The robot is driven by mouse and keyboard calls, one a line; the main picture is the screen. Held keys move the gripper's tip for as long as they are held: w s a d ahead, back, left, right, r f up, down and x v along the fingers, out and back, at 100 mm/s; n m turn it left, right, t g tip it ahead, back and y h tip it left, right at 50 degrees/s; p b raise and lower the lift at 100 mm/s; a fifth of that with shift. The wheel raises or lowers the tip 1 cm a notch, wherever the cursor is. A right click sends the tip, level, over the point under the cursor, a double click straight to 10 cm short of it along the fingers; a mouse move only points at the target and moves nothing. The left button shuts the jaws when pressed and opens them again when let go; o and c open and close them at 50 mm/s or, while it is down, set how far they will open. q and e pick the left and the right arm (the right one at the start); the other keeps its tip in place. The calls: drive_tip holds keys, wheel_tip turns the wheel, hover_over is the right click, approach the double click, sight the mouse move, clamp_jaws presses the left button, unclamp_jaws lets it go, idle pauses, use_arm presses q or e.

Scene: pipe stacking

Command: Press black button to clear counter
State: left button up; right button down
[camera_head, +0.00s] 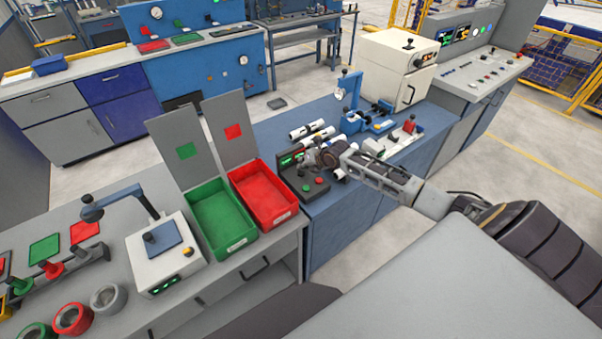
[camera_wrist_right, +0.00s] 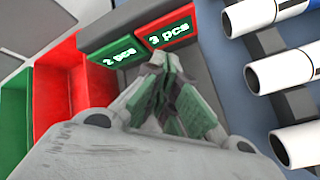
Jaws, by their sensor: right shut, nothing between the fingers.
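The counter (camera_head: 291,184) is a dark grey box on the blue bench, with a green and a red display. In the right wrist view the green display (camera_wrist_right: 117,52) reads "2 pcs" and the red display (camera_wrist_right: 168,29) reads "3 pcs". A red button (camera_head: 320,181) and a green button (camera_head: 306,188) show on its top. I cannot make out a black button; the gripper covers part of the box. My right gripper (camera_head: 313,158) is shut and empty over the counter, just in front of the displays; its fingertips also show in the right wrist view (camera_wrist_right: 168,75). Contact cannot be told.
A green bin (camera_head: 222,245) and a red bin (camera_head: 270,222) stand left of the counter. White pipes (camera_wrist_right: 285,72) lie on a rack close to the right of my gripper. A blue fixture (camera_head: 355,120) and a white machine (camera_head: 397,70) stand farther back.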

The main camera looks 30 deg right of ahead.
sight(303, 171)
drive_tip(key=shift+f+b, duration=0.6)
drive_tip(key=shift+f, duration=0.3)
idle(1.4)
drive_tip(key=shift+r, duration=0.15)
drive_tip(key=shift+r+p, duration=0.7)
drive_tip(key=shift+r, duration=0.05)
idle(0.3)
drive_tip(key=shift+r+p, duration=1.95)
drive_tip(key=shift+r, duration=0.6)
drive_tip(key=shift+s+f, duration=0.15)
